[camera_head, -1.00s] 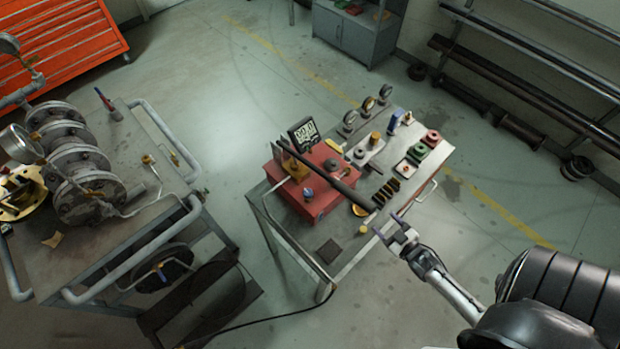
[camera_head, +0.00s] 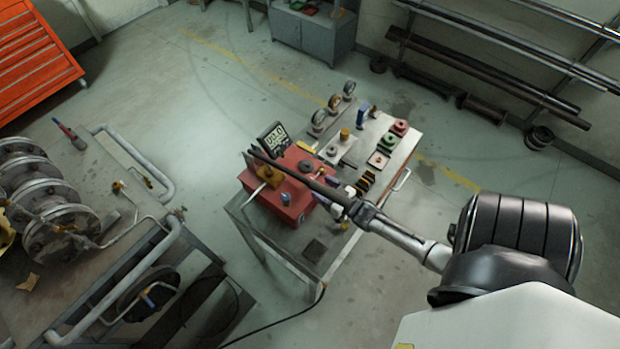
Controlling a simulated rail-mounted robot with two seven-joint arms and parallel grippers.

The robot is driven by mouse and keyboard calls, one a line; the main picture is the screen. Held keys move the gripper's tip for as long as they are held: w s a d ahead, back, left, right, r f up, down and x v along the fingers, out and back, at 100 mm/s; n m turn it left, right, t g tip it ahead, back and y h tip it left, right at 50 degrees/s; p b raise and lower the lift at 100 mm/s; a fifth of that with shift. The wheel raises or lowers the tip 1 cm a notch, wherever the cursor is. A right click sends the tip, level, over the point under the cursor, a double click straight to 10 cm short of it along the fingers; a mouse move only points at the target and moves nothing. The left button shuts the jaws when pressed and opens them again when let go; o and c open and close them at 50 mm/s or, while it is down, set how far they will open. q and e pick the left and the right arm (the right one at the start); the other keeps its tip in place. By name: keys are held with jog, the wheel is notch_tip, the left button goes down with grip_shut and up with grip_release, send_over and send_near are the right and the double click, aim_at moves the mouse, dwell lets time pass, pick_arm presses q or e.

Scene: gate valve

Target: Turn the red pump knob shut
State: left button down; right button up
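The red pump (camera_head: 290,212) is a red box on the small metal table, with a digital gauge (camera_head: 272,138) at its back. No red knob stands out from the red body. My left gripper is out of view.
The table (camera_head: 345,245) also holds small gauges (camera_head: 334,102), a blue-handled tool (camera_head: 362,114), and red and green blocks (camera_head: 388,143). A cart (camera_head: 90,270) with large flanged pipework stands at the left. Open floor lies between cart and table.

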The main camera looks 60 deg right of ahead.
aim_at(310, 178)
jog(key=shift+w+d, duration=0.15)
jog(key=shift+w, duration=0.75)
jog(key=shift+w+d, duration=0.2)
jog(key=shift+w, duration=0.75)
jog(key=shift+w+d, duration=0.15)
jog(key=shift+w, duration=0.75)
jog(key=c, duration=0.9)
jog(key=shift+a+r+m+g+h+p, duration=0.1)
jog(key=shift+m+g+h+p, duration=0.2)
jog(key=shift+m+h+p, duration=0.55)
jog(key=shift+c, duration=0.2)
jog(key=shift+m+g+h, duration=0.4)
jog(key=shift+m+h, duration=0.25)
jog(key=shift+h, duration=0.7)
jog(key=o, duration=0.9)
jog(key=shift+o, duration=0.2)
